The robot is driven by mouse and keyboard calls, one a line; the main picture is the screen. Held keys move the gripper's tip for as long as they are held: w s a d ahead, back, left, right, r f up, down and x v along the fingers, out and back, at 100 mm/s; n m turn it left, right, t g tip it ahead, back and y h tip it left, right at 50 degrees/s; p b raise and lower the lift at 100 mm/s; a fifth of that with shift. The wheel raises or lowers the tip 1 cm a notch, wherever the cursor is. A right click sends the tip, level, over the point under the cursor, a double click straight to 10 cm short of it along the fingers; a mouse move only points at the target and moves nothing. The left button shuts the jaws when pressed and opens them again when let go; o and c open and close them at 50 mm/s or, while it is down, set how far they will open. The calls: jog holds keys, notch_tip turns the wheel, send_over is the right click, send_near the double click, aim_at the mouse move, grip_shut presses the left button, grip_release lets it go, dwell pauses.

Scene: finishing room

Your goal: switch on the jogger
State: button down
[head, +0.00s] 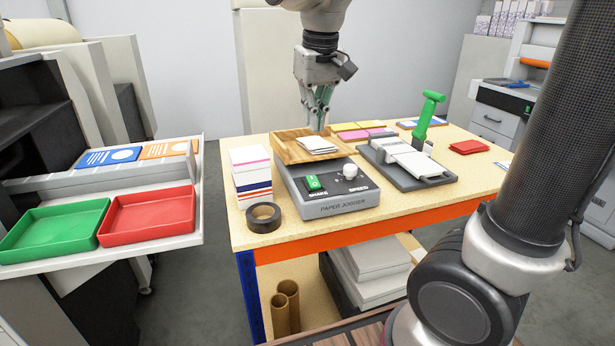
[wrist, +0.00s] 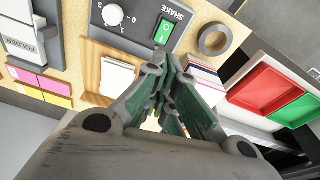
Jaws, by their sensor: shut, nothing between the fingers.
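The paper jogger (head: 343,203) is a grey box on the workbench, with a wooden tray (head: 284,149) at its back holding white sheets (head: 317,145). Its front panel has a green rocker switch (head: 313,183) marked SHAKE and a white SPEED knob (head: 350,171). In the wrist view the green switch (wrist: 163,31) is at the top, beside the knob (wrist: 113,14). My gripper (head: 319,128) is shut and empty, pointing down above the wooden tray, behind the switch and apart from it. In the wrist view the gripper's fingers (wrist: 172,65) partly cover the tray.
A black tape roll (head: 263,217) and a paper stack (head: 251,174) stand left of the jogger. A stapler-like device with a green lever (head: 428,115) stands right of it. Green (head: 52,232) and red (head: 148,215) trays are at far left.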

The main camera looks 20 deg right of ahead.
aim_at(313, 182)
jog(key=shift+s+r+m, duration=0.1)
jog(key=shift+r+m, duration=0.5)
jog(key=shift+m, duration=0.2)
jog(key=w+f, duration=0.1)
jog(key=f, duration=0.8)
jog(key=w+f, duration=0.1)
jog(key=f, duration=0.3)
jog(key=shift+w+f, duration=0.35)
jog(key=shift+f, duration=0.05)
